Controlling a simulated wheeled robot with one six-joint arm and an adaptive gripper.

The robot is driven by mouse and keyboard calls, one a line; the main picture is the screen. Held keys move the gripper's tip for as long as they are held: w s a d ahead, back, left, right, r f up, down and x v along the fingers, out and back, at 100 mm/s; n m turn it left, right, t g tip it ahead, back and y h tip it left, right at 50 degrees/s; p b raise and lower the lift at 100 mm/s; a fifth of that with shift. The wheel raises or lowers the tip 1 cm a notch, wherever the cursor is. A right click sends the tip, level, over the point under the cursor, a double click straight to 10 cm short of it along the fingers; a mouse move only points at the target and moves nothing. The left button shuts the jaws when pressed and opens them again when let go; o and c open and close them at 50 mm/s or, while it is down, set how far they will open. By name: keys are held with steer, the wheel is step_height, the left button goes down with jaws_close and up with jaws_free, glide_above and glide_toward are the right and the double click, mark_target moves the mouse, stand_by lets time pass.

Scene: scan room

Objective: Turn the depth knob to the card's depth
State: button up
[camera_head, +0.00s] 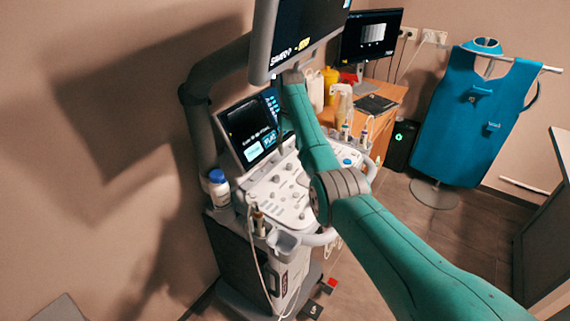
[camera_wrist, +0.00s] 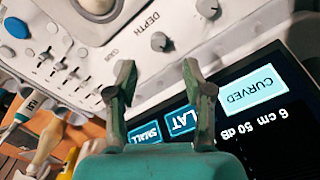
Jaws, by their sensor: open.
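In the wrist view a dark round knob (camera_wrist: 158,41) stands on the white console panel, close to the printed word DEPTH. My gripper (camera_wrist: 158,72) is open and empty, its two fingers apart, with the knob beyond the gap between the tips. The touch screen (camera_wrist: 240,115) beside it reads "6 cm 50 dB" and has a light CURVED button. In the head view the ultrasound console (camera_head: 262,200) stands against the wall under my arm. My gripper is hidden there, and the knob cannot be made out. I cannot make out a card in either view.
A large monitor (camera_head: 318,28) hangs over the console, close to my arm. The touch screen (camera_head: 243,145) rises behind the controls. A white bottle with a blue cap (camera_head: 219,190) stands at the console's left. A desk (camera_head: 385,92) and blue apron (camera_head: 470,125) are behind.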

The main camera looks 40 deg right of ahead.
mark_target(290, 164)
step_height(290, 164, down, 8)
steer(key=shift+d+r, duration=0.1)
stand_by(0.4)
jaws_close()
